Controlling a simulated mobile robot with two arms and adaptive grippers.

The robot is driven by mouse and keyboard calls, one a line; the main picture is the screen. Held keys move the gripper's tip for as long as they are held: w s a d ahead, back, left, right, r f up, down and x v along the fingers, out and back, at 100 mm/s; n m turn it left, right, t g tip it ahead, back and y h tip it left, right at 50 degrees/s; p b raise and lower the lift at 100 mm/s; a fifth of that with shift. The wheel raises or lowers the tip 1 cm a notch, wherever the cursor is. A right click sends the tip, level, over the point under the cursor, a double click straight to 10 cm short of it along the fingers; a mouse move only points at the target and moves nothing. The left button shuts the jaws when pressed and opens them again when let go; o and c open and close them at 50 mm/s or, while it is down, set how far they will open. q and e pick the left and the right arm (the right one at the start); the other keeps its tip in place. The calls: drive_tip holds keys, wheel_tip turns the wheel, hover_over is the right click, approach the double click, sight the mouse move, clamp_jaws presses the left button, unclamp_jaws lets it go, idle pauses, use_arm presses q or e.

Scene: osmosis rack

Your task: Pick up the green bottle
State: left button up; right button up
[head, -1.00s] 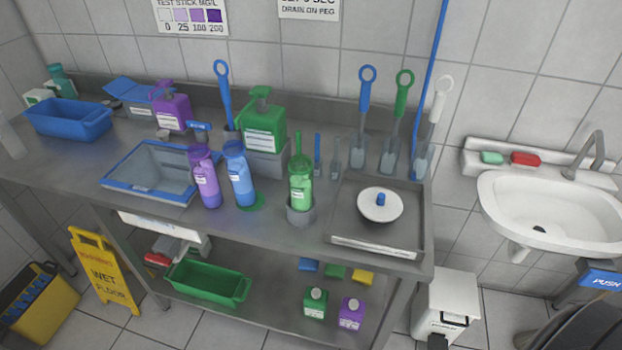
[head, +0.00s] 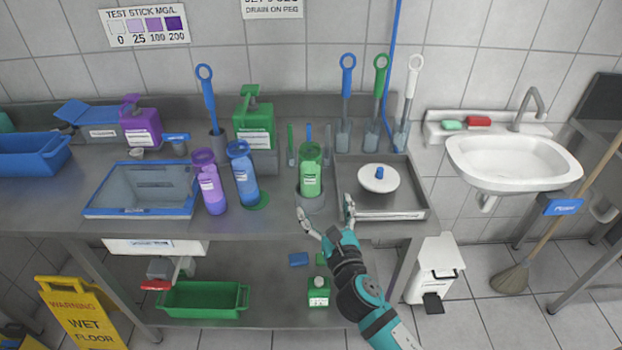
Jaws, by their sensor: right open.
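The green bottle (head: 311,172) stands upright in a grey round holder (head: 311,201) near the front edge of the steel table, left of the square tray. It has a white label on its front. My right gripper (head: 325,213) comes in from below with its fingers spread open. Its fingertips are at the table's front edge, just below the bottle in the picture, one to each side of the holder. I cannot tell whether they touch it. Nothing is held. My left gripper is not in view.
A green jug (head: 254,124) stands behind. The lower shelf holds a green bin (head: 203,299).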

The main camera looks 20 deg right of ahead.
sight(313, 180)
drive_tip(key=w, duration=0.7)
drive_tip(key=shift+p, duration=0.35)
drive_tip(key=shift+w, duration=0.55)
drive_tip(key=shift+w+d+r, duration=0.1)
drive_tip(key=shift+w, duration=0.2)
drive_tip(key=w+p, duration=0.1)
drive_tip(key=w, duration=0.2)
drive_tip(key=shift+w+d+r, duration=0.1)
drive_tip(key=shift+w+d, duration=0.05)
drive_tip(key=shift+w, duration=0.7)
drive_tip(key=shift+s, duration=0.1)
drive_tip(key=shift+c, duration=0.7)
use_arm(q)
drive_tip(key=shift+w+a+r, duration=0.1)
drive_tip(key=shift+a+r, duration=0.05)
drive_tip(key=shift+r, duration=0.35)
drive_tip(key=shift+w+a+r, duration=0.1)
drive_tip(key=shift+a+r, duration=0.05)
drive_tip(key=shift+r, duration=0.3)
use_arm(e)
drive_tip(key=c, duration=1.2)
